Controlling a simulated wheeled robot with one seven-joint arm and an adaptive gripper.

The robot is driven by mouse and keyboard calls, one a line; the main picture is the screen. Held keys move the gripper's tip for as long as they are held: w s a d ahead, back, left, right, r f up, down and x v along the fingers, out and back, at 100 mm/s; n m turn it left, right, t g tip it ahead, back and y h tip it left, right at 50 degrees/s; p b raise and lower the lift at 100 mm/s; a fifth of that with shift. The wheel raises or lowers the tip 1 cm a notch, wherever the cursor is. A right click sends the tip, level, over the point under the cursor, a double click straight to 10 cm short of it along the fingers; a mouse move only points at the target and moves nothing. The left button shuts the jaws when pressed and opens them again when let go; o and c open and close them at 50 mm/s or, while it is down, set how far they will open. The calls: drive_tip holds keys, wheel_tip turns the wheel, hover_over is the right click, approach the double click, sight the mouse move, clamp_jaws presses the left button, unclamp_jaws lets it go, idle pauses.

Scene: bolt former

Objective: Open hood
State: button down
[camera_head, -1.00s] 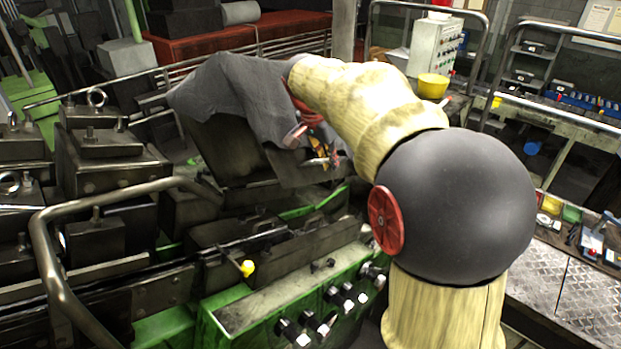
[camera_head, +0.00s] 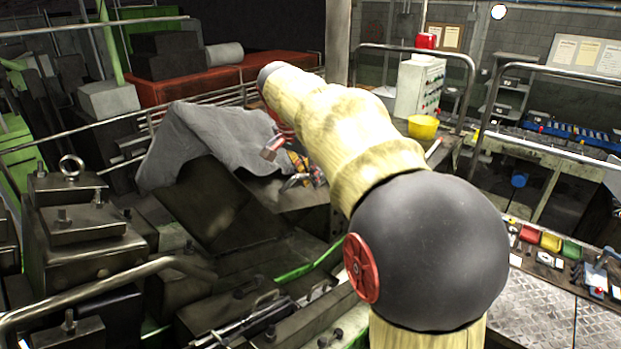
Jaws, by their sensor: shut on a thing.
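The hood (camera_head: 208,205) is a dark metal panel on the bolt former. It stands tilted up, with a grey cloth (camera_head: 205,130) draped over its upper part. My arm reaches over from the right and bends down toward the hood's right-hand edge. My gripper (camera_head: 296,181) shows only partly there, beside red and orange parts, and is shut on the hood's edge. The exact contact between fingers and hood is hard to see, as my arm covers part of it.
A bent metal rail (camera_head: 110,283) crosses the near left. Heavy dark blocks (camera_head: 85,220) with an eye bolt stand left of the hood. A control box (camera_head: 418,88) and yellow bowl (camera_head: 423,127) stand behind my arm. A bench with coloured bins (camera_head: 550,241) is at right.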

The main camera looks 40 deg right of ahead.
drive_tip(key=c, duration=1.9)
unclamp_jaws()
drive_tip(key=v, duration=1.2)
drive_tip(key=shift+s, duration=0.1)
drive_tip(key=shift+f, duration=0.1)
